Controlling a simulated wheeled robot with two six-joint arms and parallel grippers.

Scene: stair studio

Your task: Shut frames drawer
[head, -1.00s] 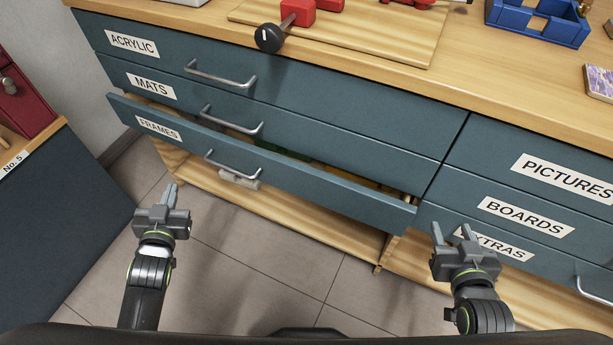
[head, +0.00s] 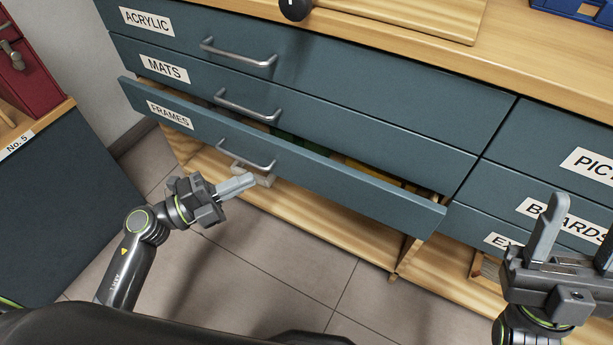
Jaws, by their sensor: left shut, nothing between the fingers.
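The frames drawer (head: 330,182) is blue-grey with a FRAMES label and a metal bar handle (head: 246,155). It stands partly open below the mats drawer, and some green and yellow contents show in the gap behind its front. My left gripper (head: 240,185) is shut and empty, just in front of and below the drawer's handle, pointing right. I see no clear contact with the drawer. My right gripper (head: 575,245) is open and empty at the lower right, in front of the boards and extras drawers.
The acrylic drawer (head: 330,80) and mats drawer (head: 330,125) above are closed. A wooden worktop (head: 550,65) lies over them. A dark blue cabinet (head: 70,190) with a red box (head: 30,70) on it stands at the left. Tiled floor (head: 290,270) is free in front.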

